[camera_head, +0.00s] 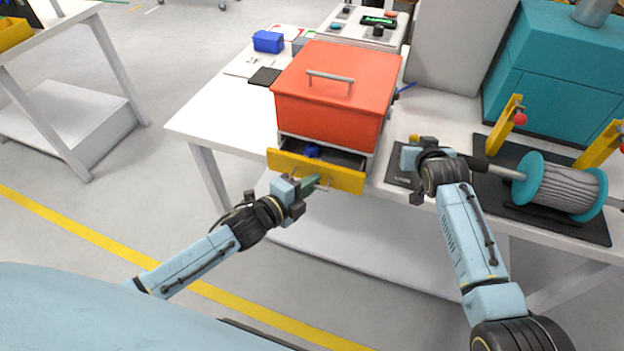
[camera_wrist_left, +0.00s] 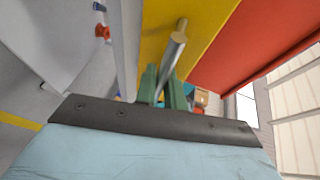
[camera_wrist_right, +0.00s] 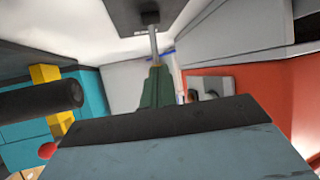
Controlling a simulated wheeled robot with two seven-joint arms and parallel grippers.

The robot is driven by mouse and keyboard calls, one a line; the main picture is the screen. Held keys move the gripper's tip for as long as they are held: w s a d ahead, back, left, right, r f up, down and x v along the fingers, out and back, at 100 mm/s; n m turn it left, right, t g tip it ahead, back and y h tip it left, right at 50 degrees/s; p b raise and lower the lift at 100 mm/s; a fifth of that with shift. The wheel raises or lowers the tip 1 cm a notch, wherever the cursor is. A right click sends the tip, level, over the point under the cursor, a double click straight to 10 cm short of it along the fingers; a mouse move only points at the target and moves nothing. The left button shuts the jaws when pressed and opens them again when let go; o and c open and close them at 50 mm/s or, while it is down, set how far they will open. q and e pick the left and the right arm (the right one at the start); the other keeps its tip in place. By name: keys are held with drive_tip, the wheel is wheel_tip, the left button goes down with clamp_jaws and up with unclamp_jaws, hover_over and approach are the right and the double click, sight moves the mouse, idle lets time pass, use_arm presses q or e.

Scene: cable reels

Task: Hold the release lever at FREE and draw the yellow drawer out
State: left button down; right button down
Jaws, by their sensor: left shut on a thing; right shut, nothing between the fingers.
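The yellow drawer (camera_head: 345,178) is partly out beneath the red box (camera_head: 345,85), with a small blue item (camera_head: 312,151) inside. My left gripper (camera_head: 310,184) is shut on the drawer's metal handle. The left wrist view shows the bar (camera_wrist_left: 173,58) between the green fingers (camera_wrist_left: 166,88), against the yellow front. My right gripper (camera_head: 408,158) is to the right of the box. In the right wrist view its green fingers (camera_wrist_right: 155,75) are closed and empty, against or just beside a metal rod (camera_wrist_right: 153,46), seemingly the release lever. No lever markings are readable.
A cable reel (camera_head: 562,187) on a dark mat stands right of my right arm, beside yellow brackets (camera_head: 507,124). A teal machine (camera_head: 560,70) is behind. A blue bin (camera_head: 268,41) and a control panel (camera_head: 362,24) are at the back. Floor in front of the drawer is free.

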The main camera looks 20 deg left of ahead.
use_arm(q)
drive_tip(key=c, duration=1.8)
unclamp_jaws()
drive_tip(key=v, duration=1.2)
drive_tip(key=shift+r, duration=0.1)
drive_tip(key=shift+r, duration=0.1)
